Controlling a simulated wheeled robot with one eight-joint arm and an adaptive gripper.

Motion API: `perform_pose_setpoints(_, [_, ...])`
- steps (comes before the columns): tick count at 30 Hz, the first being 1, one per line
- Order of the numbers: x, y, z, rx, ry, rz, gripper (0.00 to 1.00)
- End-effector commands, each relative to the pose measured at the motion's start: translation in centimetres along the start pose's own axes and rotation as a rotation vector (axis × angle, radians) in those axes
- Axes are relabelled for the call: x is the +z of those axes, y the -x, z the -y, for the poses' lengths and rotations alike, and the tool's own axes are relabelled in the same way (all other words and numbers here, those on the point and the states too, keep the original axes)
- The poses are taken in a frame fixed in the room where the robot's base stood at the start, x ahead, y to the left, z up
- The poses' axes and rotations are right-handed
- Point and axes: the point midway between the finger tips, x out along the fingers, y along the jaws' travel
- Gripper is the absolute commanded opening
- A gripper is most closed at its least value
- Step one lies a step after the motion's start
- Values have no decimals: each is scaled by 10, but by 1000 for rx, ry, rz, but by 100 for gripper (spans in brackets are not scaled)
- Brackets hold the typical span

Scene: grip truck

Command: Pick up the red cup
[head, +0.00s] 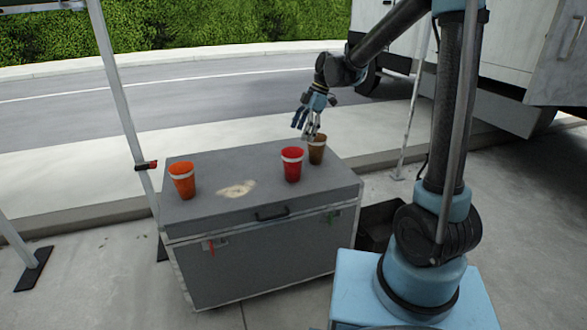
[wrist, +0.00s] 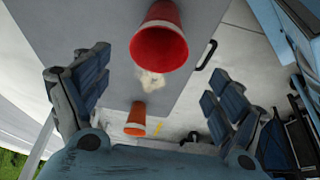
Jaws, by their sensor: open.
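The red cup (head: 292,167), with a pale band near its rim, stands upright on the grey case (head: 220,212), right of the lid's middle. My gripper (head: 308,130) is open and empty, above and behind the red cup in the head view, close over the brown cup (head: 317,152). In the wrist view the red cup (wrist: 160,42) shows its open mouth beyond my spread fingers (wrist: 155,80), at the top of the picture. It does not lie between the fingers.
An orange cup (head: 182,182) stands at the lid's left; it also shows in the wrist view (wrist: 136,119). A pale patch (head: 237,189) marks the lid between the cups. The case has a dark front handle (head: 271,214). A thin metal pole (head: 120,95) rises at its left.

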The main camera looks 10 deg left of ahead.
Motion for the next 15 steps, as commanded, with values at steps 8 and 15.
perform_pose_setpoints(8, [0, -38, 0, 0, 1, 0, 87])
perform_pose_setpoints(15, [0, -51, -1, 0, 0, 0, 87])
